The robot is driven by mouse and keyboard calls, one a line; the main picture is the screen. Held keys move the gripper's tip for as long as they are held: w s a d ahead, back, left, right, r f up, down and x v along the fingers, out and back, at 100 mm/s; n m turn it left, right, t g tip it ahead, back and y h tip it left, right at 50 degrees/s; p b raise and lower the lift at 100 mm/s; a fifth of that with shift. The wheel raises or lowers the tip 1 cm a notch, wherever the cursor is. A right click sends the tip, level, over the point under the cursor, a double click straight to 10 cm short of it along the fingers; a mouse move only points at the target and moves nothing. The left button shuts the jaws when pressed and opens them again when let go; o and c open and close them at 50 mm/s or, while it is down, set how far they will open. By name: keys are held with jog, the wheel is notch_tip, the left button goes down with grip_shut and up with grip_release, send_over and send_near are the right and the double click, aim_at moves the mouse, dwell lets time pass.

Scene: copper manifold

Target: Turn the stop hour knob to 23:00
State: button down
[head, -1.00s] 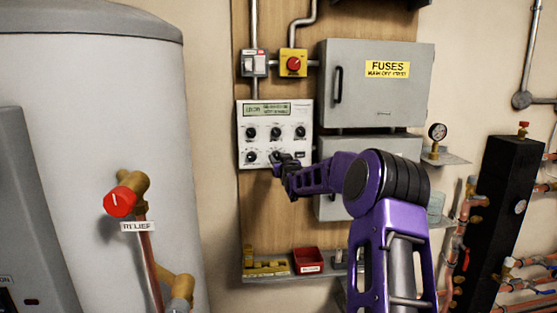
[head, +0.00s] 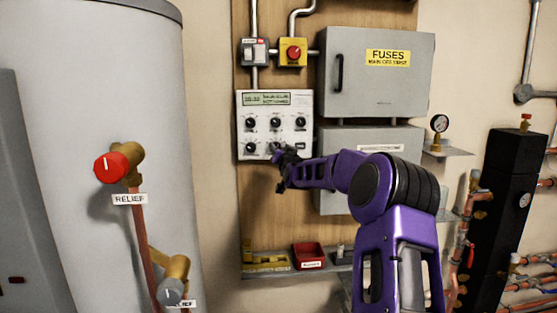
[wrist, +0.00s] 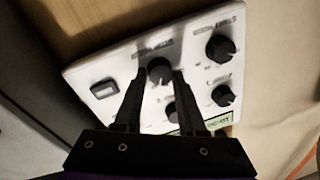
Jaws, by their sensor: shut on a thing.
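A white control panel (head: 308,112) with a small green display (head: 266,99) hangs on the wooden board. It has three dark knobs in its upper row, and two knobs and a small rectangular switch below. My gripper (head: 281,152) is at the lower middle knob and partly covers it. In the wrist view the panel appears upside down, and my gripper (wrist: 159,76) has one finger on each side of that dark knob (wrist: 159,69), shut on it. The labels and display text are too blurred to read, so I cannot confirm which knob is stop hour.
A grey fuse box (head: 375,75) is right of the panel, with another grey box (head: 345,143) below it. A yellow box with a red button (head: 292,52) is above. A shelf below holds a red tray (head: 308,256). A white tank with a red relief knob (head: 111,167) stands left.

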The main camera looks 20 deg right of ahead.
jog(key=shift+f+m+h+b, duration=0.1)
jog(key=shift+m+h+b, duration=0.3)
jog(key=shift+m, duration=1.35)
jog(key=shift+m+h+b, duration=0.1)
jog(key=shift+m+b, duration=0.6)
jog(key=shift+m, duration=1.05)
jog(key=shift+t, duration=0.3)
jog(key=shift+c, duration=2.4)
grip_release()
jog(key=v, duration=1.7)
jog(key=shift+s+a, duration=0.15)
jog(key=shift+s, duration=0.05)
